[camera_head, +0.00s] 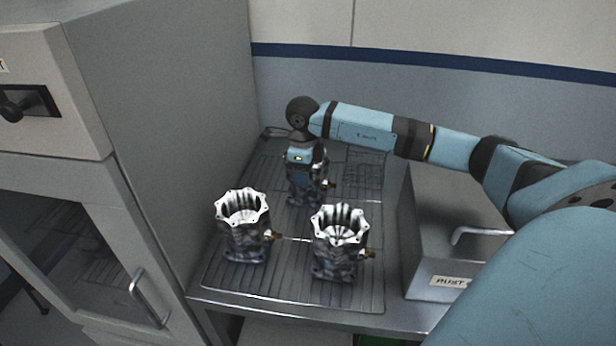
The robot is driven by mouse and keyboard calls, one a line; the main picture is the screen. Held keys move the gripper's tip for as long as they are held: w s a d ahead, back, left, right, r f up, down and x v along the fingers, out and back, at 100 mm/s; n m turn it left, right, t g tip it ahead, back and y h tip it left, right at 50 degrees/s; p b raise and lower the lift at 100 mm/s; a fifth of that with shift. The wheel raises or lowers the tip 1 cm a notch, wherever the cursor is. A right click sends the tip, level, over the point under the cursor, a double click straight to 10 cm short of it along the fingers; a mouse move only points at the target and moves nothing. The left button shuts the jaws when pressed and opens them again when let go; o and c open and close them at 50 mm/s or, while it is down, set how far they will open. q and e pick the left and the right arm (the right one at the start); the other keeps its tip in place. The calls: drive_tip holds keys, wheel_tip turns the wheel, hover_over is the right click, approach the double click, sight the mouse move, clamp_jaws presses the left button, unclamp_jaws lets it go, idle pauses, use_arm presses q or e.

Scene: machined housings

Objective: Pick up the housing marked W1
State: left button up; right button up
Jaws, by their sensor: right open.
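Three metal housings with brass side fittings stand upright on the rack. One front housing (243,228) is at the left and another front housing (339,243) is at the right; both show open, scalloped tops. The third housing (304,198) stands behind them, its top largely hidden by my right gripper. I cannot read a W1 mark on any of them. My right gripper (307,176) points down at the rear housing, with its jaws open. The fingertips are dark and hard to separate from the housing, so contact cannot be told. My left gripper is not in view.
A wall closes off the back.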

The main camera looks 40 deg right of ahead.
drive_tip(key=c, duration=0.9)
clamp_jaws()
idle(0.5)
